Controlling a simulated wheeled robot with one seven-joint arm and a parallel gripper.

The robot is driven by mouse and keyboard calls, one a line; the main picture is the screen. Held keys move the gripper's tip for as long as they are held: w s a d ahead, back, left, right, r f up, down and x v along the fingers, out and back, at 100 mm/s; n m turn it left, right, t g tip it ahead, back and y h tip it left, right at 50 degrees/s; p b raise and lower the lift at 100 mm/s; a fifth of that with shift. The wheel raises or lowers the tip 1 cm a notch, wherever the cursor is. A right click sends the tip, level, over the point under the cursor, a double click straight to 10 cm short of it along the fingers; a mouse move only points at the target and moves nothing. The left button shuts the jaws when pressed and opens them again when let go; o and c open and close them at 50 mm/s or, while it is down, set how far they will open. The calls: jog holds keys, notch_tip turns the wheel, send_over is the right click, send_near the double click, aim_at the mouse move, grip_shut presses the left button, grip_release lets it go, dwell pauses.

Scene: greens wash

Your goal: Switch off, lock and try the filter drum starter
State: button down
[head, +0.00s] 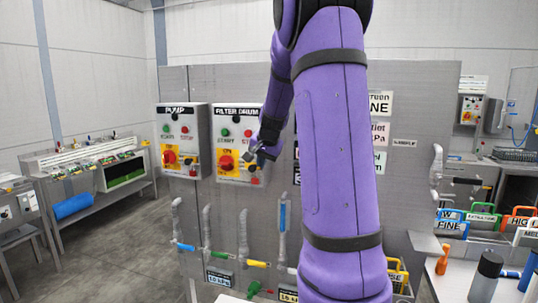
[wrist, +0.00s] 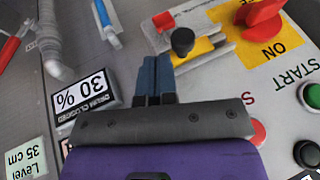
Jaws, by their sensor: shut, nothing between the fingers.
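The filter drum starter (head: 219,118) is a grey box on the upright panel, with a green start button, a red stop button and a red rotary handle (head: 227,162) on a yellow plate. My gripper (head: 262,152) is at its lower right side. In the wrist view my gripper (wrist: 158,75) has its blue fingers together and empty, just short of a black knob (wrist: 182,41) beside the yellow plate (wrist: 275,45). The red handle (wrist: 262,14) shows at the top right, by the ON mark; its exact setting is unclear. A red stop button (wrist: 258,133) is partly hidden by my gripper.
The pump starter (head: 181,109) is at the left on the same panel. Pipes with coloured valve handles (head: 259,264) stand below. A 30 % sign (wrist: 85,103) is beside my gripper. A bench with bottles and labelled holders (head: 455,270) is at the right. Open floor lies left.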

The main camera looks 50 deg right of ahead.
jog(key=shift+w+a+f, duration=0.15)
jog(key=shift+w+f, duration=0.15)
jog(key=shift+w, duration=0.35)
jog(key=w, duration=0.1)
jog(key=w+a, duration=0.1)
jog(key=w, duration=0.2)
jog(key=shift+a, duration=0.35)
jog(key=shift+r, duration=0.1)
